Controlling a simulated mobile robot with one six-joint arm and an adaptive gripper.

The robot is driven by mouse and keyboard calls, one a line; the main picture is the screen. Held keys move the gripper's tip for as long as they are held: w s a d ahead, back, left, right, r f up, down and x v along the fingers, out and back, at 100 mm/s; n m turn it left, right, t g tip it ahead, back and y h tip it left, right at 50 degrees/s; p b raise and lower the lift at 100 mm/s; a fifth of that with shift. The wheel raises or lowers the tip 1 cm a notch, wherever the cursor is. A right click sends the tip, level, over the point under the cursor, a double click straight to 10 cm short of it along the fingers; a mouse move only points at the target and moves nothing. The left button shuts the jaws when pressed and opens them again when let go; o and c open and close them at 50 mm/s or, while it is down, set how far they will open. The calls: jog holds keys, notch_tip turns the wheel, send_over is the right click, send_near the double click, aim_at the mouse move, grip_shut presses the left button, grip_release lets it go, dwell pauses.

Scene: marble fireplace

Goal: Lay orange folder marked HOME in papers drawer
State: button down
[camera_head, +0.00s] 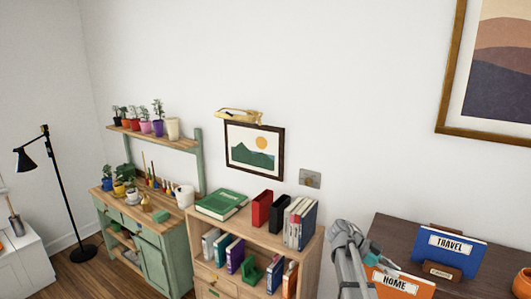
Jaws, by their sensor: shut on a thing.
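The orange folder marked HOME (408,290) is upright at the bottom right, partly cut off by the picture's edge. My gripper (373,259) is at the folder's upper left corner and is shut on it. I cannot tell whether the folder touches the dark desk behind it. A wooden drawer front (208,291) shows low in the bookcase at the bottom edge. It is mostly out of view, and I cannot tell whether it is the papers drawer.
A blue TRAVEL folder (449,248) stands in a brown holder (441,271) on the dark desk (398,230). An orange pot (524,282) is at the right edge. The wooden bookcase (246,232) holds binders and a green book (221,204). A green cabinet (168,258) with plants stands farther left.

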aim_at(389, 283)
jog(key=shift+f+b, duration=2.2)
jog(key=shift+f, duration=0.6)
jog(key=shift+s+d, duration=0.1)
